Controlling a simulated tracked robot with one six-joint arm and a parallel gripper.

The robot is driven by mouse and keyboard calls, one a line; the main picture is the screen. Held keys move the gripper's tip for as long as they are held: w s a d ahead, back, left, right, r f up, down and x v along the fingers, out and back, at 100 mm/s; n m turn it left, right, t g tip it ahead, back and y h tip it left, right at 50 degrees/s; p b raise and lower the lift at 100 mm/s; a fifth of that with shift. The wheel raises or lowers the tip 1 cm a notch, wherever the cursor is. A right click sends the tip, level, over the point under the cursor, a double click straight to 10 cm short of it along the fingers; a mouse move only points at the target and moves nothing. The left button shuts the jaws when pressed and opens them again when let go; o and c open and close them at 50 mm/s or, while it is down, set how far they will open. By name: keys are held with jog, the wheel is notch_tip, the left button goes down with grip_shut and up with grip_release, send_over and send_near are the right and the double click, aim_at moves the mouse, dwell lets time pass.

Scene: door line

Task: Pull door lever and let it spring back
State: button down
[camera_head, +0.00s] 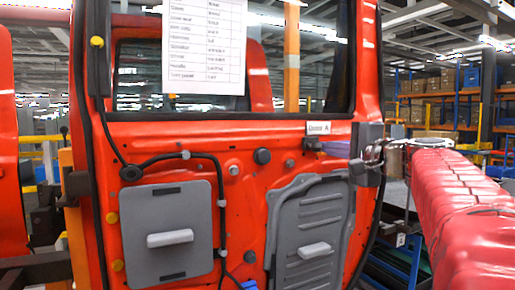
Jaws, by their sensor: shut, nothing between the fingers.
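A red-orange door (240,170) on a frame fills the middle of the head view. A short grey-purple lever (332,149) lies roughly level near the door's upper right, just below a small label (318,128) that seems to read "Door A". My gripper (364,165) is at the lever's right end, by the door's right edge. It is shut with nothing in it. Whether it touches the lever cannot be told from this view. A grey block (367,138) and the gripper hide the lever's right end.
Two grey panels with pale grips, left (140,205) and right (285,265), sit on the door. A black cable (222,195) runs down between them. A printed sheet (204,60) hangs over the window. Shelves with boxes (435,87) stand behind at right.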

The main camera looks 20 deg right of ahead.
jog(key=shift+s+d, duration=0.45)
jog(key=shift+d, duration=0.35)
jog(key=shift+s+d, duration=0.45)
jog(key=shift+d, duration=0.3)
jog(key=shift+s+d, duration=0.45)
jog(key=shift+d, duration=0.35)
jog(key=s, duration=0.7)
jog(key=s, duration=1.3)
jog(key=shift+s+d, duration=0.25)
jog(key=shift+s, duration=0.15)
